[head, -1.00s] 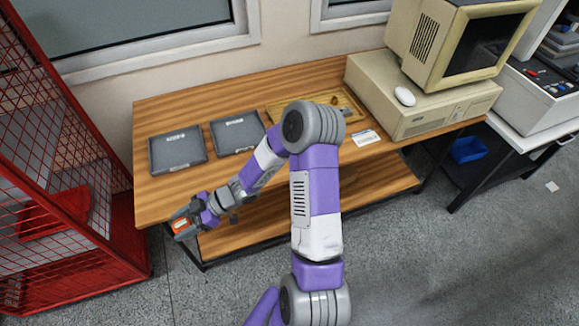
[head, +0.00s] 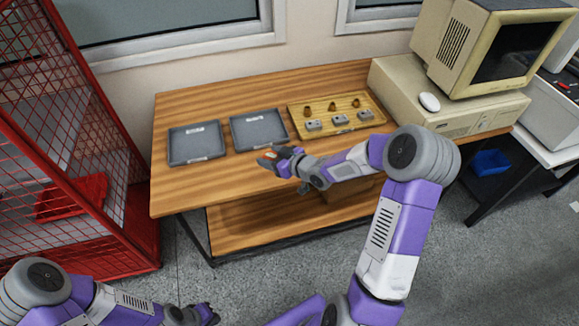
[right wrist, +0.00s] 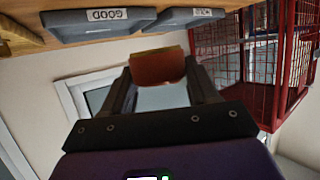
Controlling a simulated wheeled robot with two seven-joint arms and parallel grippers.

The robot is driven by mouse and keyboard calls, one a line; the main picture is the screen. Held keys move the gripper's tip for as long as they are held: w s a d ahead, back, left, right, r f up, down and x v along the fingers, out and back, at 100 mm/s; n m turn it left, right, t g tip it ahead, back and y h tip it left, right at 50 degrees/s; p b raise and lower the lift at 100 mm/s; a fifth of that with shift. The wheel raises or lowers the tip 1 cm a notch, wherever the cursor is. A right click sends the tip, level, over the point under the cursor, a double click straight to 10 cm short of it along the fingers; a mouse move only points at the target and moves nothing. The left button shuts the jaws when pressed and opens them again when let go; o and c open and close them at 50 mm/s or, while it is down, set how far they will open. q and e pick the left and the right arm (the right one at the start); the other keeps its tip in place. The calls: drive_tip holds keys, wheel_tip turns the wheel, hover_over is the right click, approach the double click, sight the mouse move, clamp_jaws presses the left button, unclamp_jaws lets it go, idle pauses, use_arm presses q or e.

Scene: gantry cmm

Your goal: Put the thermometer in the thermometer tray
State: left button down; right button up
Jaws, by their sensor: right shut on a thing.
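My right gripper (head: 268,160) is shut on a small red-orange thing, above the table's front edge, just in front of the right grey tray (head: 287,134). In the right wrist view the red-orange thing (right wrist: 157,70) sits between the two fingertips, with a tan upper edge. It may be the thermometer; its full shape is hidden. A left grey tray (head: 172,152) lies beside the right one; both look empty. In the wrist view one tray wears a "GOOD" label (right wrist: 107,15). I cannot tell which tray is the thermometer tray. My left gripper (head: 208,314) is low at the bottom edge, jaws unclear.
A wooden tray (head: 296,118) with brown knobs and grey blocks lies right of the grey trays. A beige computer (head: 440,108) with a mouse (head: 429,102) stands further right. A red mesh cage (head: 110,150) stands left. Bare tabletop (head: 230,180) lies in front of the grey trays.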

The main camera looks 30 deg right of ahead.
drive_tip(key=w+d+m+h, duration=0.1)
drive_tip(key=d+h, duration=0.1)
drive_tip(key=w+d+m+h+b, duration=0.1)
drive_tip(key=d+m+h, duration=0.1)
drive_tip(key=d, duration=0.1)
drive_tip(key=w+d+r+m+t+h, duration=0.1)
drive_tip(key=d+m+h, duration=0.1)
drive_tip(key=shift+w+d+r+b, duration=0.1)
drive_tip(key=shift+w+d+b, duration=0.05)
drive_tip(key=shift+d+b, duration=0.15)
wheel_tip(320, 180, down, 10)
drive_tip(key=b, duration=0.3)
drive_tip(key=shift+d, duration=0.1)
drive_tip(key=shift+b, duration=0.35)
drive_tip(key=o, duration=1.2)
drive_tip(key=shift+c, duration=0.2)
